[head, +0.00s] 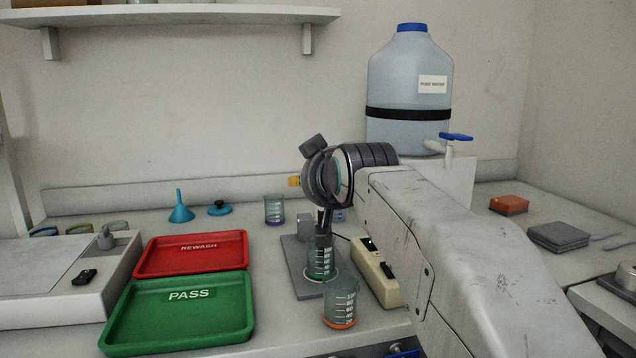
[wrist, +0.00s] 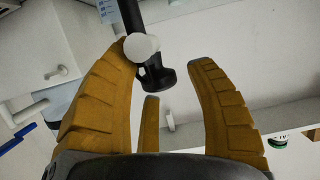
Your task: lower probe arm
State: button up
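A dark rod with a white round knob and a black end piece, which looks like the probe arm (wrist: 154,76), shows between the fingers, with the knob overlapping the left fingertip. I cannot tell whether they touch. In the head view my arm hides most of the gripper and the upper part of the probe stand. The stand's grey base (head: 294,262) carries a beaker with green contents (head: 319,264). A dark upright part is above that beaker; I cannot tell whether it enters it.
A beige meter (head: 375,272) stands right of the base. A beaker with orange contents (head: 340,306) stands in front, and one with purple contents (head: 274,211) behind. Red (head: 150,270) and green (head: 120,338) trays lie left. A large water bottle (head: 408,85) stands at the back.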

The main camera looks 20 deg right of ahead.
jog(key=shift+o, duration=0.4)
jog(key=shift+f, duration=0.2)
jog(key=v, duration=1.2)
jog(key=shift+a+r, duration=0.1)
